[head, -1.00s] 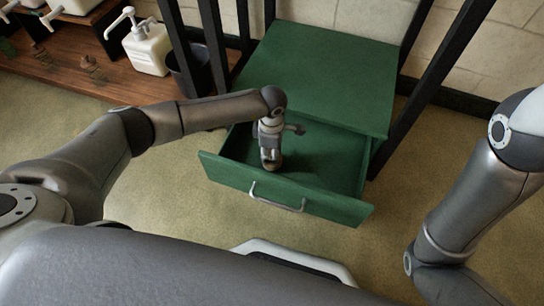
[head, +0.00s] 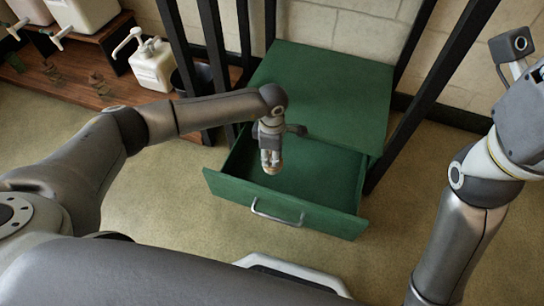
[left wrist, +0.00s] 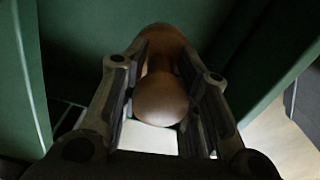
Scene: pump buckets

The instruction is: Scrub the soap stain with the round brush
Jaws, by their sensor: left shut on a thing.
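My left gripper (head: 271,165) points down into the open green drawer (head: 335,212). It is shut on the round brush, whose rounded brown wooden handle (left wrist: 160,100) sits between the two fingers in the left wrist view. Only a small tan bit of the brush (head: 272,170) shows below the fingers in the head view; its bristles are hidden. The brush appears to be above the drawer floor, but the exact gap cannot be told. I cannot make out a soap stain. My right arm shows at the right edge, its gripper out of frame.
The green cabinet top (head: 330,85) stands behind the drawer, between black posts (head: 405,110). A white pump bottle (head: 153,66) and a dark bucket (head: 186,82) are at the upper left by a wooden shelf (head: 85,85). Carpet (head: 150,210) lies clear left of the drawer.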

